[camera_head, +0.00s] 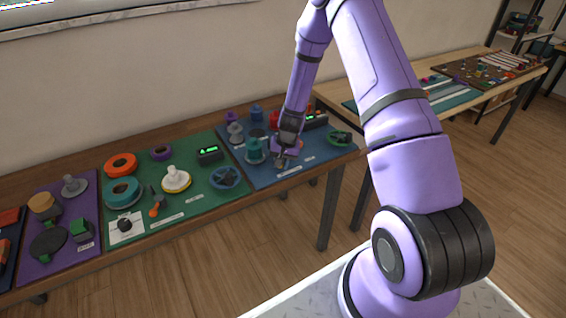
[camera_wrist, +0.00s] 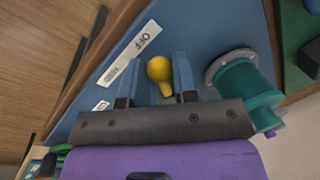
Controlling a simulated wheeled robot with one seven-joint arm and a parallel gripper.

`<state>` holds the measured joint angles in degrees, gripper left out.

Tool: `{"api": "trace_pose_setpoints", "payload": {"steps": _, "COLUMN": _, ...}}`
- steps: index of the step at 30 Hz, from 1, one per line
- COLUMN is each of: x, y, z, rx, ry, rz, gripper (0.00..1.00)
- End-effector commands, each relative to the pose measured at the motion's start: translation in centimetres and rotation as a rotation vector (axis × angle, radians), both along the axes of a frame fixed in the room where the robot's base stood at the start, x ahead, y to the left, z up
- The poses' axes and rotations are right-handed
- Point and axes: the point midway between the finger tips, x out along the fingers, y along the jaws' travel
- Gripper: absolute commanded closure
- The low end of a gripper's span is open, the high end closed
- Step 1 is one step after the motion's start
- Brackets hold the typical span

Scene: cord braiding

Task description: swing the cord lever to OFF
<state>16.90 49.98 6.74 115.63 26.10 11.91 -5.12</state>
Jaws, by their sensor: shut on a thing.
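The cord lever shows as a yellow rounded knob with a short stem (camera_wrist: 159,70) in the wrist view, standing over the blue mat (camera_wrist: 213,30). My gripper (camera_wrist: 157,63) has one finger on each side of the knob and is shut on it. A white label reading OFF (camera_wrist: 150,37) lies on the mat just beyond the fingers, close to the knob. In the head view my gripper (camera_head: 283,160) is low over the front part of the blue mat (camera_head: 262,177). The lever is too small and covered there to make out.
A teal spool (camera_wrist: 242,84) stands right of my gripper in the wrist view; it also shows in the head view (camera_head: 255,152). A green mat (camera_head: 201,211) with spools and knobs lies to the left.

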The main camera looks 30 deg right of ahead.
Motion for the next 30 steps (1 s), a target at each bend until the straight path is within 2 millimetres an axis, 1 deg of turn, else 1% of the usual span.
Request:
{"api": "trace_pose_setpoints", "payload": {"steps": 17, "x": 0.16, "y": 0.17, "z": 0.06, "rx": 0.000, "ry": -0.002, "rz": -0.028, "gripper": 0.96}}
{"api": "trace_pose_setpoints", "payload": {"steps": 18, "x": 0.17, "y": 0.18, "z": 0.06, "rx": 0.000, "ry": -0.002, "rz": -0.028, "gripper": 0.64}}
{"api": "trace_pose_setpoints", "payload": {"steps": 20, "x": 0.15, "y": 0.18, "z": 0.06, "rx": 0.000, "ry": -0.002, "rz": -0.028, "gripper": 0.50}}
{"api": "trace_pose_setpoints", "payload": {"steps": 21, "x": 0.15, "y": 0.17, "z": 0.04, "rx": 0.000, "ry": -0.001, "rz": -0.028, "gripper": 0.49}}
{"api": "trace_pose_setpoints", "payload": {"steps": 30, "x": 0.10, "y": 0.10, "z": 0.24, "rx": 0.000, "ry": -0.001, "rz": -0.028, "gripper": 0.49}}
